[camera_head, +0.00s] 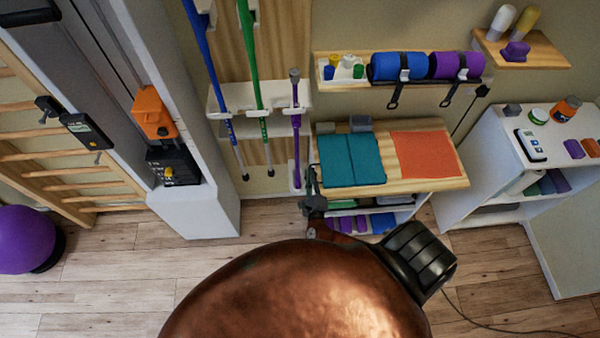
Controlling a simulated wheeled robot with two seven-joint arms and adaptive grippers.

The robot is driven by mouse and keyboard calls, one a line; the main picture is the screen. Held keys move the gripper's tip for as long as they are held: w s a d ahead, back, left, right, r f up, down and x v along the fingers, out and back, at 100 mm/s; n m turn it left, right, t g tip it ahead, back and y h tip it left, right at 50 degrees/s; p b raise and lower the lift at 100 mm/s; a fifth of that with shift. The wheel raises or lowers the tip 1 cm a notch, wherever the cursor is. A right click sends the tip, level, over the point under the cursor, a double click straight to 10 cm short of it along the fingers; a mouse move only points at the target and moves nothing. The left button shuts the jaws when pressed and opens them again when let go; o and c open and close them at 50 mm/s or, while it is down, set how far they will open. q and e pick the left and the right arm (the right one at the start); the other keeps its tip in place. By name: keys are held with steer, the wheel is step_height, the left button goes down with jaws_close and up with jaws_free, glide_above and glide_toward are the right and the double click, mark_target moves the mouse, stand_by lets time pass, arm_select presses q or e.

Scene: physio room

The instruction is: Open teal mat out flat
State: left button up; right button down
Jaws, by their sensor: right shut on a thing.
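The teal mat (351,160) lies on the left part of the wooden tabletop (425,186). It shows as two panels side by side with a dark crease line between them, and both look flat from here. My right gripper (313,184) is at the mat's front left corner, shut on its edge; the fingertips are small and dark, so the exact grip is hard to see. My copper-coloured arm fills the bottom middle of the view. My left gripper is not in view.
An orange mat (427,154) lies on the right of the same tabletop. Small grey blocks (361,123) sit behind the teal mat. Poles in a rack (262,97) stand close on the left. A white shelf unit (500,150) stands to the right. The floor in front is mostly clear.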

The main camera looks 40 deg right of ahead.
steer(key=shift+s+d+f, duration=0.2)
steer(key=shift+d+f, duration=0.05)
steer(key=shift+f, duration=0.15)
steer(key=c, duration=2.1)
jaws_free()
steer(key=shift+w+f, duration=0.1)
steer(key=shift+w, duration=0.05)
steer(key=shift+a, duration=0.1)
steer(key=v, duration=1.2)
steer(key=shift+a, duration=0.1)
